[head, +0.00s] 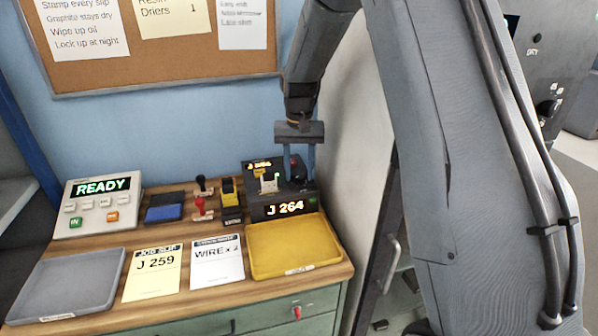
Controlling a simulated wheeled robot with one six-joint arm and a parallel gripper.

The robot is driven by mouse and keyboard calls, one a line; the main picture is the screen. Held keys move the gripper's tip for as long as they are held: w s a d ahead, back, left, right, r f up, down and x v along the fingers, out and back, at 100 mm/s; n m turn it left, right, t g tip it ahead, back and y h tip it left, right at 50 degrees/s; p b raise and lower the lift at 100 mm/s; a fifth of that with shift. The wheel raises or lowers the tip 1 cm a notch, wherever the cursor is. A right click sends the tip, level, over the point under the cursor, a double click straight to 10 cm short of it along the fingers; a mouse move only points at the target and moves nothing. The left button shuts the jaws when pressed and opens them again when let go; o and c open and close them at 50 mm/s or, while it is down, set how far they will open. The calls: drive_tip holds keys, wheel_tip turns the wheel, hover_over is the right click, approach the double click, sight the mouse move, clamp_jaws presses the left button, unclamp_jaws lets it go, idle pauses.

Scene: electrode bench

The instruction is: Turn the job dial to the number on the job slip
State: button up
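The job slip (154,274) is a pale yellow sheet lying on the wooden bench and reads J 259. The job dial unit (258,212) is a black box at the back right of the bench. Its lit front display (284,208) reads J 264. My gripper (300,176) points down at the right part of the unit's top. Its two fingers stand apart on either side of a dark knob-like part. The fingertips are partly lost against the dark box, so I cannot tell whether they press on it.
A yellow tray (334,262) lies in front of the unit, with a WIRE sheet (217,279) to its left. A grey tray (30,298), a READY panel (62,224), a blue pad (165,213) and stamps (200,207) stand further left. A wall rises close behind.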

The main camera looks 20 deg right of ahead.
sight(299, 176)
idle(0.3)
wheel_tip(299, 176, up, 8)
drive_tip(key=shift+f+b, duration=0.15)
drive_tip(key=shift+b, duration=1.1)
drive_tip(key=s+f+n, duration=0.1)
drive_tip(key=s+f, duration=0.2)
drive_tip(key=s, duration=0.5)
drive_tip(key=s+f+n+t+b, duration=0.1)
drive_tip(key=s+f, duration=0.3)
drive_tip(key=s, duration=0.5)
drive_tip(key=s+f+n, duration=0.1)
drive_tip(key=s+f, duration=0.2)
drive_tip(key=s, duration=0.5)
drive_tip(key=shift+s+a+f+b, duration=0.2)
drive_tip(key=shift+s+f+b, duration=0.1)
drive_tip(key=shift+f, duration=0.1)
drive_tip(key=shift+w, duration=0.1)
